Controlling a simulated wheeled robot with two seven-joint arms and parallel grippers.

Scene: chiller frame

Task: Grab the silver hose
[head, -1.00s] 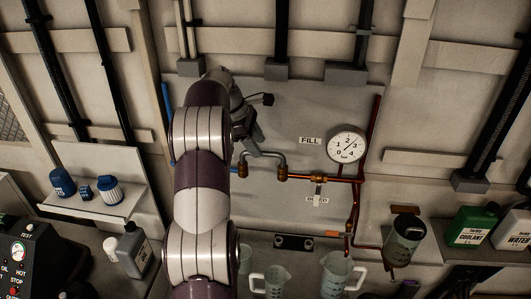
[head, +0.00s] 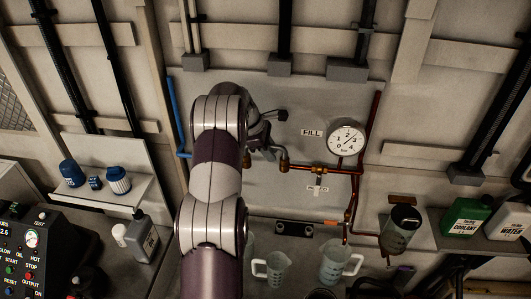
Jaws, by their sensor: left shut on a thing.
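The silver hose (head: 272,152) is a short grey bent piece beside a brass fitting on the back panel, under the FILL label. Only its right part shows in the head view; its left end is hidden behind my left arm. My left gripper (head: 262,150) is at the hose, its jaws shut on it. The arm and wrist cover part of the jaws, so the exact grip is hard to see. My right gripper is not in view.
A round gauge (head: 346,138) and copper pipes (head: 325,170) are right of the hose. A blue pipe (head: 175,120) runs left of my arm. Clear jugs (head: 335,263) stand below, and a green coolant can (head: 466,222) is at the right. A control box (head: 30,250) is at lower left.

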